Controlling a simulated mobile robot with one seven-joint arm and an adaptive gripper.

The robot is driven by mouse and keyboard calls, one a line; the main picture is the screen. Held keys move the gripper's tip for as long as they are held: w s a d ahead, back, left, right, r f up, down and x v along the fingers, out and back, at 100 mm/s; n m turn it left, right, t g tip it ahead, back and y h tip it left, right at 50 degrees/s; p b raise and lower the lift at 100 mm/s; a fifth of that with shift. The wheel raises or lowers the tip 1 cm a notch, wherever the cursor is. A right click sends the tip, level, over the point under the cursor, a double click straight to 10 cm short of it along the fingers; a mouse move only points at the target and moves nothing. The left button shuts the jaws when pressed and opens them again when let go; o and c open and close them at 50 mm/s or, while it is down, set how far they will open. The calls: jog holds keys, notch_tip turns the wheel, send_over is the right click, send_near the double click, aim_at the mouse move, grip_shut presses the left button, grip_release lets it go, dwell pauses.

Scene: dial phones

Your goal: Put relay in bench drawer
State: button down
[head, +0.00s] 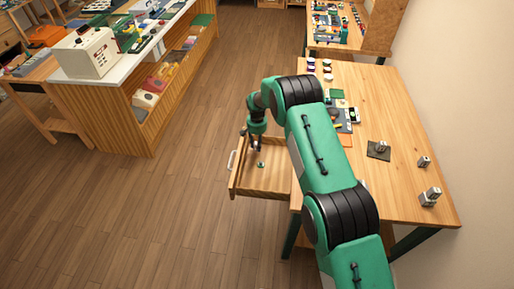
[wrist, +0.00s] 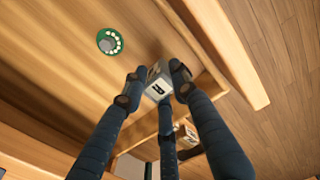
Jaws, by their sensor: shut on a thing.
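My gripper (head: 257,143) hangs over the open bench drawer (head: 262,193) in the head view. In the wrist view its dark fingers (wrist: 157,92) are shut on the relay (wrist: 158,79), a small grey block with a dark mark on one face. The relay is hard to make out in the head view. In the wrist view it appears in front of the drawer's wooden floor; whether it touches the floor I cannot tell. A green disc with a ring of white dots (wrist: 109,41) lies in the drawer, and it also shows in the head view (head: 261,164).
The wooden bench (head: 400,110) holds a block on a dark pad (head: 381,148), other grey blocks (head: 430,196) and several small parts. A brown-and-white block (wrist: 186,135) shows behind my fingers. A white-topped counter (head: 150,45) stands left, with open floor (head: 130,210) before it.

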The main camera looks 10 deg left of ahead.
jog(key=shift+f, duration=1)
jog(key=shift+f, duration=0.1)
jog(key=c, duration=1.4)
grip_release()
jog(key=shift+o, duration=0.2)
notch_tip(320, 180, up, 12)
jog(key=shift+r+p, duration=0.1)
jog(key=shift+p, duration=0.6)
